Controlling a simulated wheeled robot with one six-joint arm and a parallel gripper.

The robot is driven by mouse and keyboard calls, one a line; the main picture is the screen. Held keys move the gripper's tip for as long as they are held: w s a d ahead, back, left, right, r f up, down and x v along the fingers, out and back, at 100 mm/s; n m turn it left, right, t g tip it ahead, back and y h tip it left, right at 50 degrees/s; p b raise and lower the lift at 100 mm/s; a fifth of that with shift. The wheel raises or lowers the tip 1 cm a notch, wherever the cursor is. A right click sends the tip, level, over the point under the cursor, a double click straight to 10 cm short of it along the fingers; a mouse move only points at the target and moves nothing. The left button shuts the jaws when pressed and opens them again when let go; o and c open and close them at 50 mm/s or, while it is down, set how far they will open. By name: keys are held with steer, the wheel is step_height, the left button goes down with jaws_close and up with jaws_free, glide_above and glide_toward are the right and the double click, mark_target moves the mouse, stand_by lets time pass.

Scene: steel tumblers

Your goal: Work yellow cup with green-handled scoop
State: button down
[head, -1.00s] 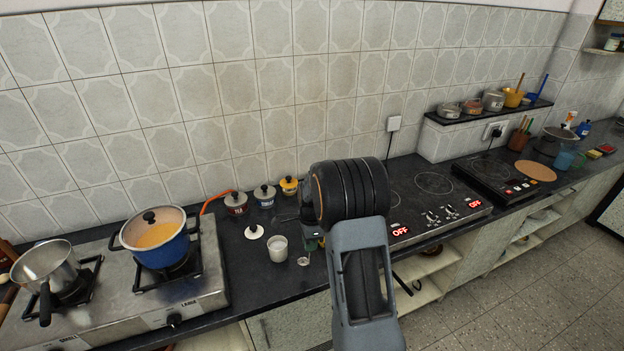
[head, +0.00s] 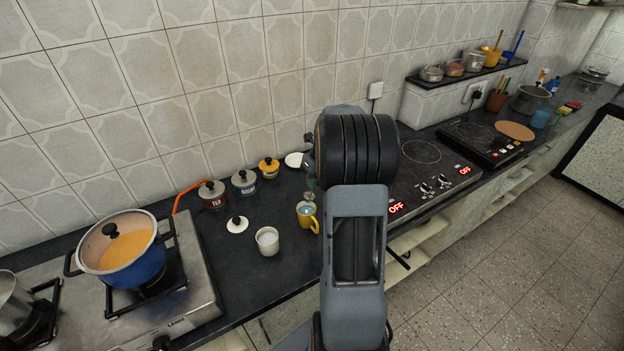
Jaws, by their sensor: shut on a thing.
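The yellow cup (head: 307,218) stands upright on the dark counter, just left of my arm, with pale blue-white contents showing inside. The green-handled scoop (head: 310,184) shows as a small green piece right above the cup's rim. Its lower end is at or in the cup's mouth; I cannot tell whether it touches. My gripper (head: 309,166) is shut on the scoop's handle, mostly hidden behind my dark wrist. A white cup (head: 267,241) with white contents stands to the left of the yellow cup.
A white lid with a black knob (head: 237,225) lies near the white cup. Tea (head: 213,196), sugar (head: 244,184) and yellow (head: 269,169) jars stand by the wall, with a white disc (head: 294,160) beside them. A blue pot (head: 136,268) sits on the stove at left.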

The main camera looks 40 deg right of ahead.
mark_target(312, 204)
steer(key=shift+s+d+b+x, duration=0.15)
steer(key=shift+b+x, duration=0.85)
steer(key=shift+x, duration=0.8)
steer(key=shift+s+d+b+x, duration=0.2)
steer(key=shift+b+x, duration=0.8)
steer(key=shift+x, duration=0.8)
steer(key=shift+s+d+b+x, duration=0.15)
steer(key=shift+b+x, duration=0.85)
steer(key=shift+x, duration=0.75)
steer(key=shift+f, duration=0.15)
steer(key=shift+s, duration=0.1)
